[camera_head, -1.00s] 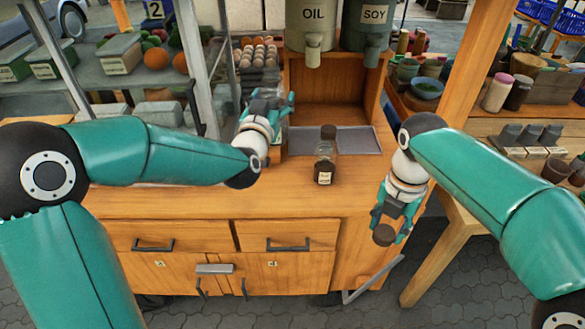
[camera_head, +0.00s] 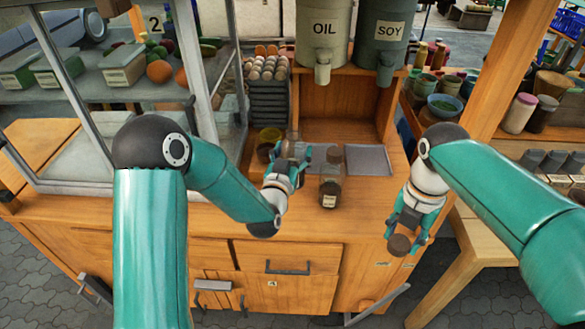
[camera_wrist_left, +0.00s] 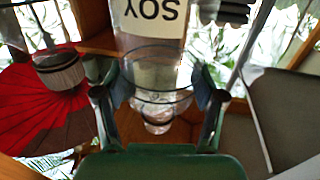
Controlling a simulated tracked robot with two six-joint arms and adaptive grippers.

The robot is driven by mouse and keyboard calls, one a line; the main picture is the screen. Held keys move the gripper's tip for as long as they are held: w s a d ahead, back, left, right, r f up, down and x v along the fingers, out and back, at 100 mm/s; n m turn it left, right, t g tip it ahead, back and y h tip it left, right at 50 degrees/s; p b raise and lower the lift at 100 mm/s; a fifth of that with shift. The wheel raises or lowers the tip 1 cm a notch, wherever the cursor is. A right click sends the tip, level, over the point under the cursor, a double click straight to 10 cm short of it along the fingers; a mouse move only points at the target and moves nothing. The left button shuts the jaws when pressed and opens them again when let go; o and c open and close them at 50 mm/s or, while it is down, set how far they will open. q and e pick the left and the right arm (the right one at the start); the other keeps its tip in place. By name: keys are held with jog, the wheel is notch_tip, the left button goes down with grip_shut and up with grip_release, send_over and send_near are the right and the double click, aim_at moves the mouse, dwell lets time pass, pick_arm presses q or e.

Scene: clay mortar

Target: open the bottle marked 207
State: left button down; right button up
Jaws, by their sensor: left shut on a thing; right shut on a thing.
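A squat bottle with dark contents, a brown cap and a white label (camera_head: 330,185) stands upright on the counter; its number is too small to read. My left gripper (camera_head: 290,152) is left of this bottle, shut on a clear glass vessel (camera_head: 293,137). In the left wrist view the glass vessel (camera_wrist_left: 156,72) sits between the two fingers, and no number shows on it. My right gripper (camera_head: 406,232) is in front of the counter's right end, shut on a round brown lid (camera_head: 399,245). I cannot tell which vessel is marked 207.
A flat grey tray (camera_head: 368,160) lies behind the bottle. OIL (camera_head: 323,35) and SOY (camera_head: 384,35) dispensers hang above it. The counter's front strip is clear.

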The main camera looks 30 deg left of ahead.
pick_arm(q)
jog(key=shift+f, duration=3.05)
jog(key=shift+s, duration=0.1)
jog(key=shift+f, duration=0.15)
jog(key=shift+c, duration=0.5)
grip_release()
